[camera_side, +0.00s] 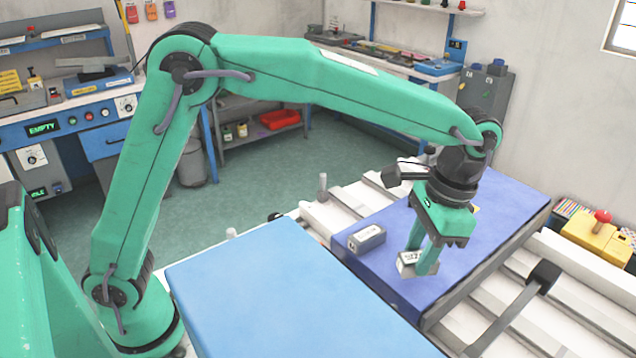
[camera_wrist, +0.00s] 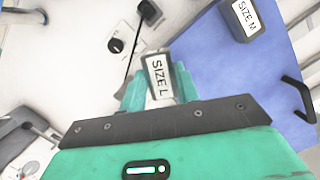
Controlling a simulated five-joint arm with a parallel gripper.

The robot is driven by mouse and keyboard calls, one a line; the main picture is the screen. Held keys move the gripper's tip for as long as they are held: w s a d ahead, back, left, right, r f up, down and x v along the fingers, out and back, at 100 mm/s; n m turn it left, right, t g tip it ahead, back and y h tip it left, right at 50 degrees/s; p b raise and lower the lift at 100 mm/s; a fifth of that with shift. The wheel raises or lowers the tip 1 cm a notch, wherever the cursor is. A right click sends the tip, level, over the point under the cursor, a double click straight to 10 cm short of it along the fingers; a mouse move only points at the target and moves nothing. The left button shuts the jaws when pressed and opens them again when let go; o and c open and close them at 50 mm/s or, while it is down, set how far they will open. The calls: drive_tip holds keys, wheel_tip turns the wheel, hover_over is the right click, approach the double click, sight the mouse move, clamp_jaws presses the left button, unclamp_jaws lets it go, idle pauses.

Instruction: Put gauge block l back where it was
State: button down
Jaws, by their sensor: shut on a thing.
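My gripper (camera_side: 421,258) is shut on gauge block L (camera_side: 408,265), a small grey block with a white label, at the near part of the purple-blue pad (camera_side: 372,268). In the wrist view the block's label (camera_wrist: 158,77) reads SIZE L, and it sits between the two green fingers. Whether the block touches the pad or hangs just above it I cannot tell. A second grey block (camera_side: 367,238) lies on the pad to the left of the held one. The wrist view shows a block labelled SIZE M (camera_wrist: 247,17) on the pad.
A light blue flat surface (camera_side: 285,290) lies left of the pad. White slatted rails (camera_side: 535,310) run to the right, with a dark lever (camera_side: 515,310). A yellow box with a red knob (camera_side: 600,235) stands at the far right. A small upright grey post (camera_side: 323,187) stands behind.

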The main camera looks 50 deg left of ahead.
drive_tip(key=shift+w+a+f, duration=0.55)
drive_tip(key=shift+w+f, duration=0.05)
drive_tip(key=shift+w, duration=0.25)
drive_tip(key=shift+w+a+f, duration=0.55)
drive_tip(key=shift+w, duration=0.3)
drive_tip(key=shift+f, duration=2)
drive_tip(key=shift+f, duration=0.15)
drive_tip(key=c, duration=1)
unclamp_jaws()
drive_tip(key=shift+c, duration=0.2)
wheel_tip(320, 180, up, 12)
drive_tip(key=w+d, duration=0.1)
drive_tip(key=w, duration=0.1)
